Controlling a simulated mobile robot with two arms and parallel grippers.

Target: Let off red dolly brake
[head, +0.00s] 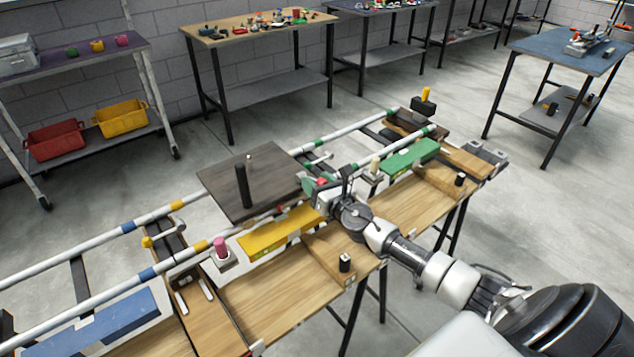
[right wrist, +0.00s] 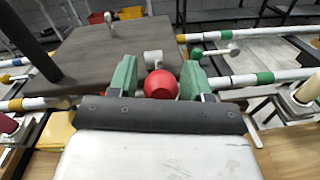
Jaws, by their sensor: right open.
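The dolly is a dark flat platform (head: 222,178) on striped rails, with a black post (head: 241,186) standing on it; the platform also fills the upper left of the right wrist view (right wrist: 105,55). A red ball knob (right wrist: 161,85), apparently the dolly's brake handle, sits at the platform's near right edge. My right gripper (head: 318,187) is at that edge, its arm coming from the lower right. In the right wrist view its green fingers (right wrist: 160,78) are open, one on each side of the red knob. Whether either finger touches it is unclear. My left gripper is not in view.
White rails (head: 350,128) with coloured bands run past the dolly. A wooden bench (head: 280,285) in front holds a yellow level (head: 262,238), a green level (head: 410,158) and a pink-topped post (head: 220,248). Other tables (head: 262,27) stand behind, with open floor between.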

